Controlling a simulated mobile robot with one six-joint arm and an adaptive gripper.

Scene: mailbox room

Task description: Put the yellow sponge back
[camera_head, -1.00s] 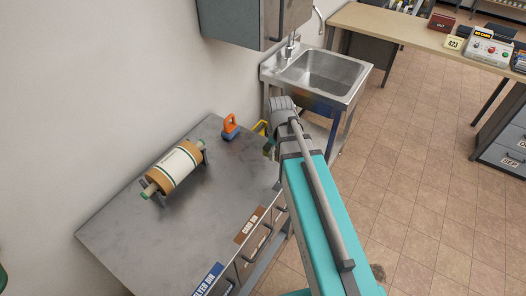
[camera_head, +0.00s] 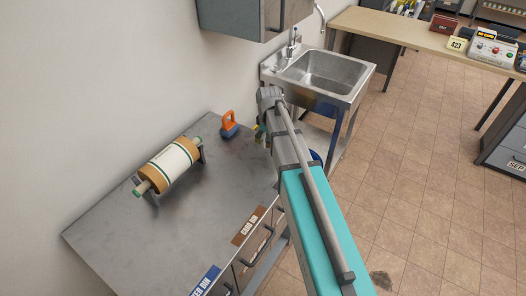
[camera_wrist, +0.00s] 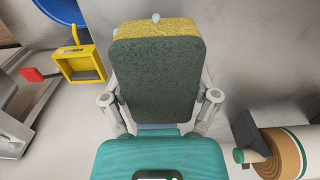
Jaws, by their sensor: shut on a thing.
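The yellow sponge (camera_wrist: 155,28) fills the upper middle of the wrist view. It has a yellow layer at the top edge and a dark green scouring face turned to the camera. My gripper (camera_wrist: 157,88) is shut on it, with one grey finger along each side. In the head view my arm hides most of the gripper and sponge. A small patch of green and yellow shows beside the arm's end, over the right edge of the metal bench (camera_head: 120,215). A small pale knob or tip shows above the sponge's top edge; I cannot tell what it belongs to.
A yellow open-framed item (camera_wrist: 80,64) and a blue round item (camera_wrist: 62,10) lie left of the sponge. An orange-handled stamp (camera_head: 229,124) and a paper-wrapped roller (camera_head: 170,165) sit on the bench. A steel sink (camera_head: 325,72) stands behind.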

